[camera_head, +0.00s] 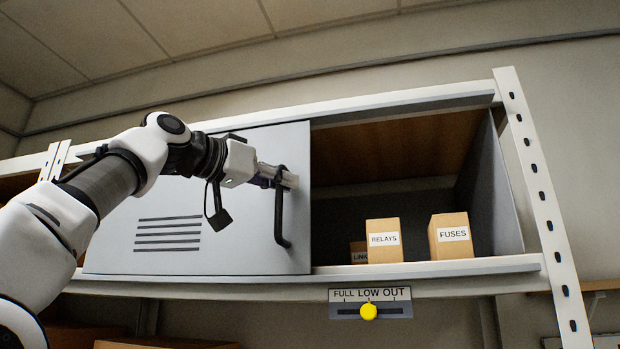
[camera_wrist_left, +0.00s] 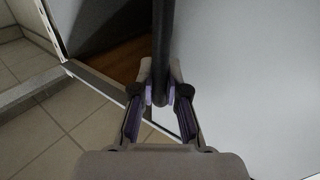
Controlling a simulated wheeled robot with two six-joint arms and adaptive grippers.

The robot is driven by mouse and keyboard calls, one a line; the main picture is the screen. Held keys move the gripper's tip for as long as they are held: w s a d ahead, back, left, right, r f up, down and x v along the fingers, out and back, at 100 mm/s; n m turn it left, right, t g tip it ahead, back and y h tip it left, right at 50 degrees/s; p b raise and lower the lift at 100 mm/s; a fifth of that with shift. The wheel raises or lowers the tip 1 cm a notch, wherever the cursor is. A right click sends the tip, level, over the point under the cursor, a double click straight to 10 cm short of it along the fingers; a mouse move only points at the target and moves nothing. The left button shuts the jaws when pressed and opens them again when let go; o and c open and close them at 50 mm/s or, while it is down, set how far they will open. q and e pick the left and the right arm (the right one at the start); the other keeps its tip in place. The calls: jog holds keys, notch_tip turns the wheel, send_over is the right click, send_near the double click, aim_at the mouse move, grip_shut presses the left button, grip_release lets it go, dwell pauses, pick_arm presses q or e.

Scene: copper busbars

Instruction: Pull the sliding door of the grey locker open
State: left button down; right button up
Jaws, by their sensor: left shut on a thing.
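The grey sliding door (camera_head: 235,245) of the locker covers the left part of its opening in the head view. Its right part stands open. A black bar handle (camera_head: 281,225) is fixed near the door's right edge. My left gripper (camera_head: 280,180) is shut on the upper part of this handle. In the left wrist view, the dark handle (camera_wrist_left: 163,45) runs between the fingertips of my left gripper (camera_wrist_left: 159,95), with the pale door (camera_wrist_left: 240,60) beside it. My right gripper is in neither view.
Inside the open part stand a RELAYS box (camera_head: 384,250), a FUSES box (camera_head: 460,247) and a partly hidden box (camera_head: 357,247) labelled LINK. A FULL LOW OUT slider plate (camera_head: 340,310) with a yellow knob (camera_head: 368,311) hangs below. A perforated white post (camera_head: 545,210) stands at right.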

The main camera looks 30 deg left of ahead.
aim_at(271, 191)
pick_arm(q)
jog(key=a, duration=0.2)
jog(key=s+a, duration=0.1)
jog(key=a, duration=0.3)
jog(key=shift+s+p, duration=0.3)
jog(key=shift+s, duration=0.05)
jog(key=c, duration=1.2)
grip_release()
jog(key=shift+d, duration=0.1)
jog(key=shift+s, duration=0.1)
jog(key=shift+d, duration=0.1)
